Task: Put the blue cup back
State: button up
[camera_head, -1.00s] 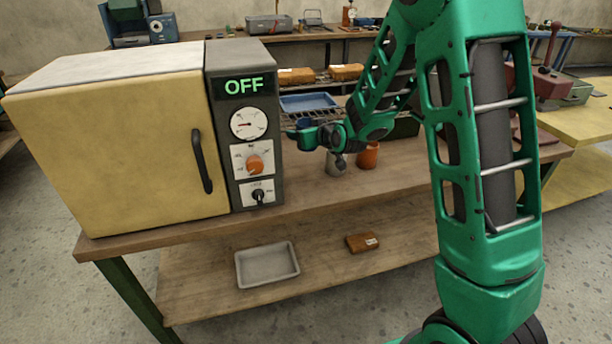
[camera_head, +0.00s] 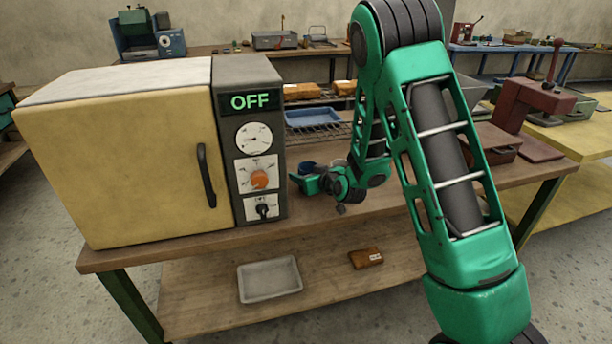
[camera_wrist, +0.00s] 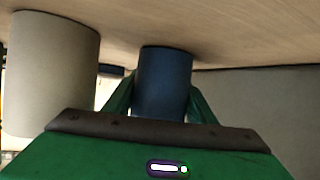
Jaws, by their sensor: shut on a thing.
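The blue cup (camera_wrist: 163,85) is between the two green fingers of my gripper (camera_wrist: 162,100) in the wrist view, and the gripper is shut on it. That view is upside down, with the wooden bench top at the top. The cup's base end is close to the wood; I cannot tell whether it touches. In the head view, a little of the blue cup (camera_head: 309,165) shows behind my gripper (camera_head: 301,180), right of the oven's control panel. A pale grey cup (camera_wrist: 52,75) stands left of the blue cup in the wrist view, apart from it.
The yellow oven (camera_head: 120,160), its display reading OFF, stands left of my gripper on the workbench (camera_head: 230,240). A wire rack (camera_head: 325,131) and a blue tray (camera_head: 312,117) lie behind. A red press (camera_head: 520,110) stands right. My arm covers part of the bench top.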

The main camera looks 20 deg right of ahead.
jog(key=shift+f, duration=0.1)
jog(key=o, duration=1.1)
jog(key=shift+c, duration=0.2)
jog(key=v, duration=1.2)
